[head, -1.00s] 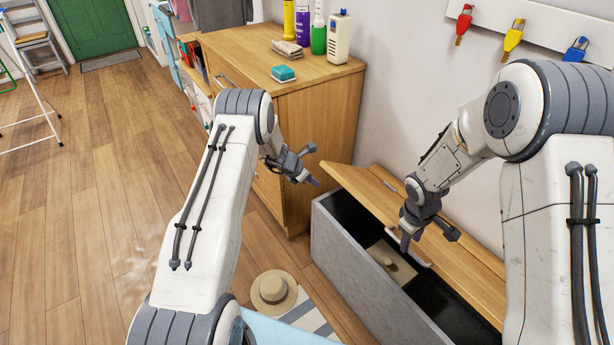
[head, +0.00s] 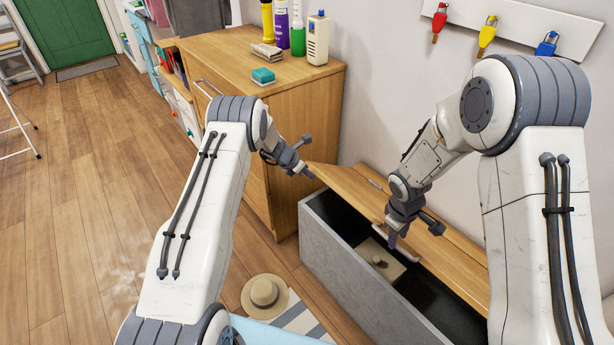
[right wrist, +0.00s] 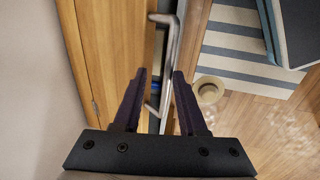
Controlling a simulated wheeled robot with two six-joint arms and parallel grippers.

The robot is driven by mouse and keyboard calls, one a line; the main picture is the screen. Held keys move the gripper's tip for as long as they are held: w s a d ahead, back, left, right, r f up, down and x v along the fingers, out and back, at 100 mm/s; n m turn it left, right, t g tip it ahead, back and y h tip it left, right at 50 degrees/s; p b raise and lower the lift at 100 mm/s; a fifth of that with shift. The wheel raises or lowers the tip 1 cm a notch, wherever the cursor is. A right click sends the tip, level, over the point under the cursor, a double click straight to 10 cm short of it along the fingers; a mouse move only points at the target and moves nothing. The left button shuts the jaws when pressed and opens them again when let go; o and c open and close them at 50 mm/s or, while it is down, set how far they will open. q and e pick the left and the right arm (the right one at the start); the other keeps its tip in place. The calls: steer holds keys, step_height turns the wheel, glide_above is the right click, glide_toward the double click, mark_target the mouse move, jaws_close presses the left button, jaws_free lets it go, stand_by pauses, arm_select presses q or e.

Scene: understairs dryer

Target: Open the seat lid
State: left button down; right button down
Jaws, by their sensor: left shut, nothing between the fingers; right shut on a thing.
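The seat lid (head: 345,188) is a wooden board on a grey bench box (head: 350,275). It stands tilted partly open, with the dark inside showing below its front edge. A pale metal bar handle (head: 410,256) is on the lid's front edge. My right gripper (head: 393,240) is shut on this handle. In the right wrist view the handle (right wrist: 170,50) runs between the fingers of my right gripper (right wrist: 160,75). My left gripper (head: 310,174) is shut and empty, by the lid's far front corner; I cannot tell whether it touches the lid.
A wooden cabinet (head: 310,125) with bottles and a sponge on top stands beyond the bench. A beige object (head: 380,259) lies inside the box. A straw hat (head: 265,293) and striped mat (head: 305,318) lie in front. Key hooks (head: 490,30) are on the wall.

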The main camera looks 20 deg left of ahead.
arm_select(q)
steer(key=shift+w+d+r, duration=0.2)
steer(key=shift+w+r, duration=0.15)
steer(key=shift+r, duration=0.15)
steer(key=shift+d+f, duration=0.1)
arm_select(e)
steer(key=shift+w+d, duration=0.35)
steer(key=shift+w, duration=0.2)
arm_select(q)
steer(key=shift+w+f, duration=0.1)
arm_select(e)
steer(key=c, duration=0.9)
jaws_free()
steer(key=shift+f, duration=0.1)
steer(key=shift+a, duration=0.1)
steer(key=shift+s, duration=0.1)
